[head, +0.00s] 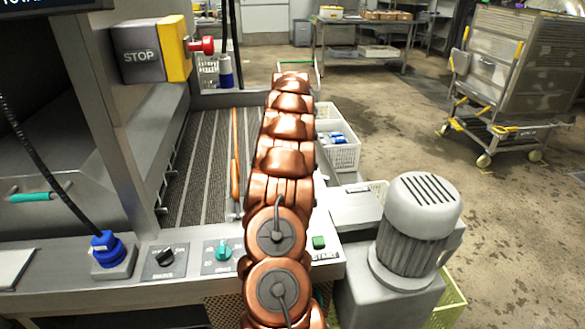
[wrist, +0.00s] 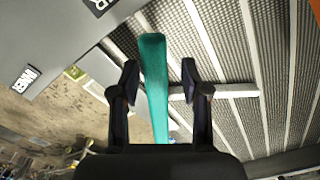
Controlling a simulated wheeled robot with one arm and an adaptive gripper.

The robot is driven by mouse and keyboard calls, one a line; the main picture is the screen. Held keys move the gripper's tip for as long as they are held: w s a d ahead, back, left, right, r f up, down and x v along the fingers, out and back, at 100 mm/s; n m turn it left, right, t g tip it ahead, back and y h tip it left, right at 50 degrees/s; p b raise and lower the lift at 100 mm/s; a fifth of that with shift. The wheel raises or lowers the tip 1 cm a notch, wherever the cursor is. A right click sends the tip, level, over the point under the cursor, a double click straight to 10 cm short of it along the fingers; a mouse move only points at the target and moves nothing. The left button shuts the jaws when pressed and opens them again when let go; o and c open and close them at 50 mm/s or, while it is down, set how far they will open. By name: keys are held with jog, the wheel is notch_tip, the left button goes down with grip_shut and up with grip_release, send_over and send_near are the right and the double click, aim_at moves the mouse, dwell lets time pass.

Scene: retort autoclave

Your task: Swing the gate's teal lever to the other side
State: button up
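The teal lever (wrist: 153,85) stands out in the wrist view as a long flat bar, running from the upper middle down toward my gripper's palm. My gripper (wrist: 160,70) is open, with one dark finger on each side of the lever. Gaps show between the lever and both fingertips, so it does not look clamped. The lever's lower end is hidden by the gripper body. In the head view my copper arm reaches away over the conveyor and hides both the gripper and this lever.
A slatted conveyor bed (head: 205,165) lies left of my arm, with an orange rod (head: 235,155) along it. A STOP box (head: 150,52) with a red button stands upper left. White baskets (head: 340,150) and a motor (head: 415,230) are on the right. Open floor lies beyond.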

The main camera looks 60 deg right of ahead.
dwell(0.3)
jog(key=shift+r, duration=3.75)
